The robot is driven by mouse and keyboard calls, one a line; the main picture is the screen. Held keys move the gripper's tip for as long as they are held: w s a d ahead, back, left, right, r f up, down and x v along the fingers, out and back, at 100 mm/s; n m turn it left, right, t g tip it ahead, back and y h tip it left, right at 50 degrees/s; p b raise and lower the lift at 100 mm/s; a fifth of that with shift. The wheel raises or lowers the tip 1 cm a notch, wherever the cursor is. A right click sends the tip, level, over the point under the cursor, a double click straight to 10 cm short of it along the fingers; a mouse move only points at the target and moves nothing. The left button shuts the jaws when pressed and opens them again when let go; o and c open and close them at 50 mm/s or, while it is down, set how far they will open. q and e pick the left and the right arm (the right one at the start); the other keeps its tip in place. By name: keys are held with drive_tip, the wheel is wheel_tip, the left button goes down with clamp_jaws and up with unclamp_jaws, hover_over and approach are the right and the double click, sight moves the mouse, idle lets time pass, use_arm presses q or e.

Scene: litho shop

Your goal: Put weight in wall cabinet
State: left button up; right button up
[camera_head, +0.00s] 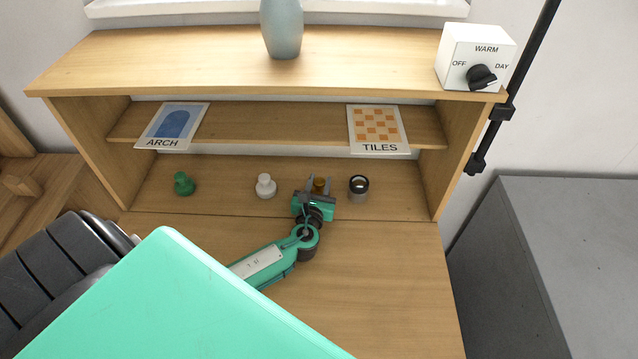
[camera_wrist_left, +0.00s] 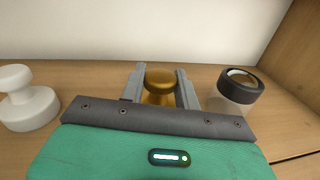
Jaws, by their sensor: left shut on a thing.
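A brass-coloured weight (camera_head: 319,185) with a round knob stands between the fingers of my left gripper (camera_head: 316,184), in the lower part of the open wooden cabinet (camera_head: 85,150). The left wrist view shows the weight (camera_wrist_left: 160,84) between the two grey fingers of the gripper (camera_wrist_left: 160,88), which is shut on it. The weight's base is hidden behind the gripper body, so I cannot tell whether it touches the board. My right gripper is not in view.
A white knobbed piece (camera_head: 265,186) and a green one (camera_head: 184,184) stand to the left. A black-rimmed loupe (camera_head: 358,187) stands close on the right. Cards marked ARCH (camera_head: 172,126) and TILES (camera_head: 379,129) lean at the shelf. A vase (camera_head: 283,28) and dial box (camera_head: 476,58) stand on top.

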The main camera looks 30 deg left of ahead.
use_arm(q)
drive_tip(key=shift+f, duration=0.1)
drive_tip(key=o, duration=1.1)
drive_tip(key=shift+o, duration=0.2)
drive_tip(key=shift+r, duration=0.2)
drive_tip(key=b+v, duration=0.2)
drive_tip(key=v, duration=0.9)
drive_tip(key=shift+s+f, duration=0.15)
drive_tip(key=shift+s+d, duration=0.15)
drive_tip(key=shift+s, duration=0.2)
